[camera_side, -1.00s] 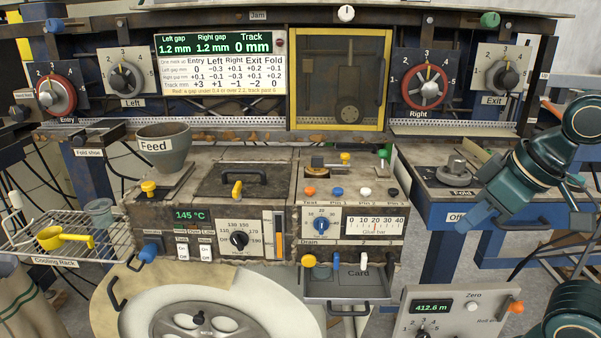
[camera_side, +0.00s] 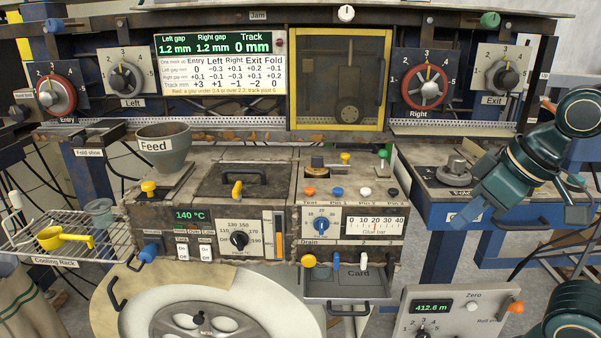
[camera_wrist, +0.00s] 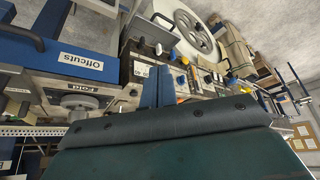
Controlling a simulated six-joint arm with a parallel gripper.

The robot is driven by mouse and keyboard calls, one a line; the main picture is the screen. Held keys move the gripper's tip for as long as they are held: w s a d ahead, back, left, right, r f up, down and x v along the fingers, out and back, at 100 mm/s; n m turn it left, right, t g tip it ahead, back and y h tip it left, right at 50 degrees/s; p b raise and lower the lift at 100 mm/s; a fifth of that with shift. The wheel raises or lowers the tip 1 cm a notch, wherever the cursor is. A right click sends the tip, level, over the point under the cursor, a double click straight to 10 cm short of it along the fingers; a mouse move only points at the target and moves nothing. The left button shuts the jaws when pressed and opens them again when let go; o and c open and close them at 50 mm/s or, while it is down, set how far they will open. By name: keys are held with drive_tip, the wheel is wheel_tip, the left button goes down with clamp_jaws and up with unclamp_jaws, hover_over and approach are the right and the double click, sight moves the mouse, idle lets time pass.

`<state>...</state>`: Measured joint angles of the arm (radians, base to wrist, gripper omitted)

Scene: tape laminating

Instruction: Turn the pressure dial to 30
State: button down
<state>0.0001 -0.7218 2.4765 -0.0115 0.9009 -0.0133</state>
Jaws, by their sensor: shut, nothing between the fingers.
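The blue dial (camera_side: 321,225) sits on the front of the middle machine, left of a white gauge marked "Glue bar" (camera_side: 376,225). The gauge scale runs from 0 to 40, and its red needle stands near 20. The dial's exact pointer setting is too small to read. My gripper (camera_side: 470,213) is to the right of the gauge, in front of the blue stand, apart from the dial. It is shut and empty.
Orange, blue, white and black buttons (camera_side: 337,191) line the ledge above the dial. Yellow, blue and white levers (camera_side: 308,260) stick out below, over a card tray (camera_side: 345,287). A temperature knob (camera_side: 239,240) is to the left. A box reading 412.6 m (camera_side: 432,306) stands lower right.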

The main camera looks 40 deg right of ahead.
drive_tip(key=w+a+r+n+g+y, duration=0.1)
drive_tip(key=w+a+r+n, duration=0.1)
drive_tip(key=w, duration=0.4)
drive_tip(key=w+a+r+n, duration=0.1)
drive_tip(key=w+n, duration=0.1)
drive_tip(key=w, duration=0.5)
drive_tip(key=n+g+y, duration=0.2)
drive_tip(key=n, duration=0.3)
hover_over(321, 226)
drive_tip(key=w+a, duration=0.1)
wheel_tip(321, 226, down, 4)
drive_tip(key=r, duration=0.1)
drive_tip(key=shift+w+f, duration=0.2)
drive_tip(key=shift+f, duration=0.05)
drive_tip(key=shift+a+f, duration=0.1)
wheel_tip(321, 226, down, 9)
drive_tip(key=shift+s+d, duration=0.25)
drive_tip(key=shift+d, duration=0.05)
drive_tip(key=shift+f, duration=0.1)
